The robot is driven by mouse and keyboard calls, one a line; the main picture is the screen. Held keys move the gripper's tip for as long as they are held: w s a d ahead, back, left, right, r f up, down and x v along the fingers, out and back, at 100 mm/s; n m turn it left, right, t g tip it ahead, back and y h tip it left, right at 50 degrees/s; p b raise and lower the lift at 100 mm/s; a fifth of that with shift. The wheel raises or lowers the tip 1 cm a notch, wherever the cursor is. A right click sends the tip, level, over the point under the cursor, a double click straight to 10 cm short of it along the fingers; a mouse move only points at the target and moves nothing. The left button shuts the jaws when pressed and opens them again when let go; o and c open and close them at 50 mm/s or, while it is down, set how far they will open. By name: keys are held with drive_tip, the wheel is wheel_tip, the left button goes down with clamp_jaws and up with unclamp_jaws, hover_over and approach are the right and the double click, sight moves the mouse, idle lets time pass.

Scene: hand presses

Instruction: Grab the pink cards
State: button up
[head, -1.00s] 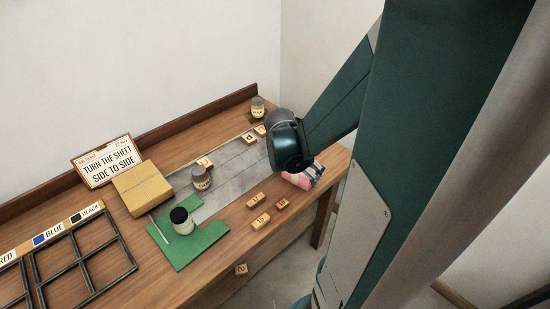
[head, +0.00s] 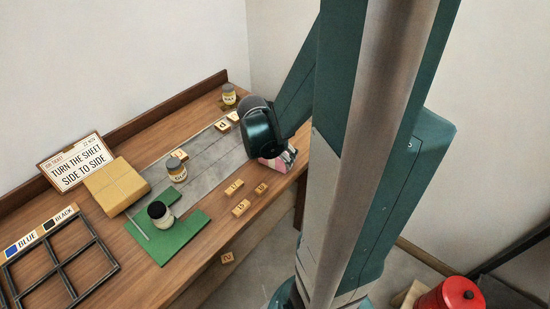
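The pink cards (head: 271,163) lie near the front right edge of the wooden table, partly covered by my arm's dark rounded wrist. Only a pink and pale patch of them shows below the wrist. My gripper (head: 289,157) is at the cards, just under the wrist. Its fingers are mostly hidden, so I cannot tell whether they are open or touch the cards.
Small lettered wooden blocks (head: 241,207) lie left of the cards. A grey sheet (head: 205,155), jars (head: 176,170), a green mat (head: 160,246), a cardboard box (head: 115,185) and a sign (head: 75,162) are farther left. A red canister (head: 450,297) stands at lower right.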

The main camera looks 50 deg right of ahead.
drive_tip(key=c, duration=0.5)
drive_tip(key=shift+o, duration=0.2)
drive_tip(key=shift+r, duration=0.1)
wheel_tip(320, 180, up, 10)
drive_tip(key=p, duration=0.3)
